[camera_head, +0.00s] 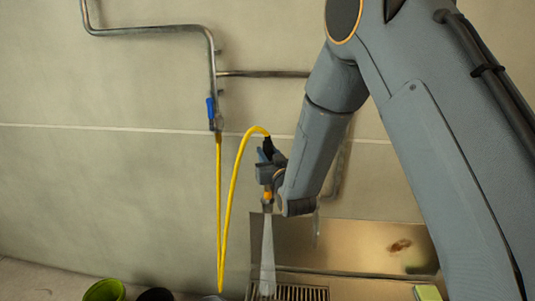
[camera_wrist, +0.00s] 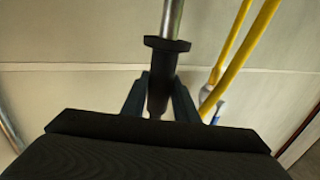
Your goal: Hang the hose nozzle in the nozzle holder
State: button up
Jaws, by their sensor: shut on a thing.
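My gripper (camera_head: 267,172) is shut on the hose nozzle, in front of the wall. In the head view the nozzle's black end (camera_head: 267,147) shows above the jaws, joined to a yellow hose (camera_head: 236,178), with an orange part below. A pale length widens downward from there; I cannot tell whether it is tube or water. In the wrist view the fingers of my gripper (camera_wrist: 160,98) stand either side of the nozzle's black body (camera_wrist: 158,75), and a grey metal tube leaves its collar. I cannot make out the nozzle holder in either view.
A blue-handled valve (camera_head: 211,108) sits on the wall pipe, left of my gripper. A metal basin (camera_head: 345,240) and a drain grate (camera_head: 300,293) lie below. A green bucket (camera_head: 104,290) and a black one (camera_head: 155,294) stand lower left. A yellow-green block (camera_head: 427,292) lies lower right.

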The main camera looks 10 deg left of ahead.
jog(key=shift+f, duration=0.15)
jog(key=b, duration=0.4)
send_over(268, 190)
jog(key=w, duration=0.1)
jog(key=shift+w+a+f, duration=0.1)
jog(key=shift+a+f, duration=0.05)
jog(key=shift+f, duration=2.7)
jog(key=shift+f+b, duration=0.15)
jog(key=shift+b, duration=0.5)
jog(key=shift+f+b, duration=2)
jog(key=shift+f, duration=0.9)
jog(key=o, duration=1.2)
jog(key=shift+c, duration=0.2)
